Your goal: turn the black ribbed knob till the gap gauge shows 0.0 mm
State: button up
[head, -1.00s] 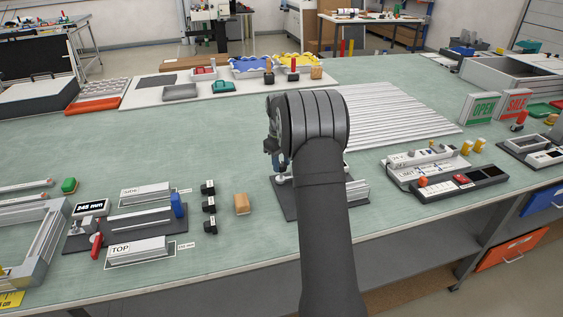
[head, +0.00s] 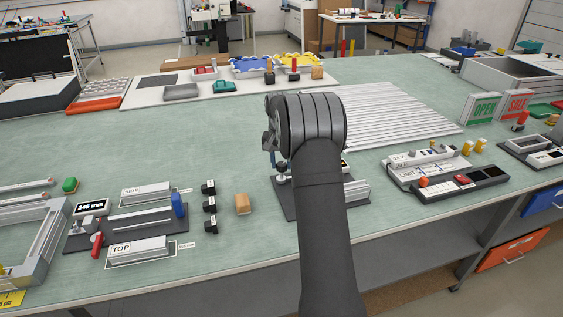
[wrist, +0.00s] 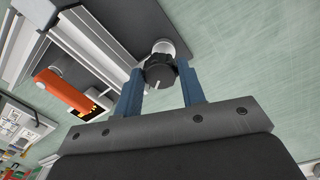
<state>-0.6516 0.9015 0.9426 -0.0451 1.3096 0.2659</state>
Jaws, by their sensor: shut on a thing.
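The black ribbed knob (wrist: 160,72) shows in the wrist view, with a white pointer line on its face and a pale round collar behind it. My gripper (wrist: 160,85) has its two blue fingers on either side of the knob, shut on it. The knob sits on a dark base plate with metal profiles (wrist: 90,45). In the head view my arm hides the knob and most of the fixture (head: 290,205).
A ribbed white panel (head: 395,118) lies behind my arm. A grey control box (head: 420,165) stands to the right.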

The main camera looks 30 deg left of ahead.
aim_at(279, 163)
jog(key=m, duration=0.4)
jog(key=shift+m, duration=0.3)
jog(key=shift+w+a+r+m, duration=0.1)
jog(key=shift+m, duration=1.9)
jog(key=o, duration=1)
notch_tip(279, 163, up, 17)
jog(key=shift+a+r, duration=0.15)
jog(key=shift+a, duration=0.25)
jog(key=shift+w, duration=0.1)
jog(key=f, duration=1.7)
jog(key=shift+d+f, duration=0.25)
jog(key=shift+d, duration=0.15)
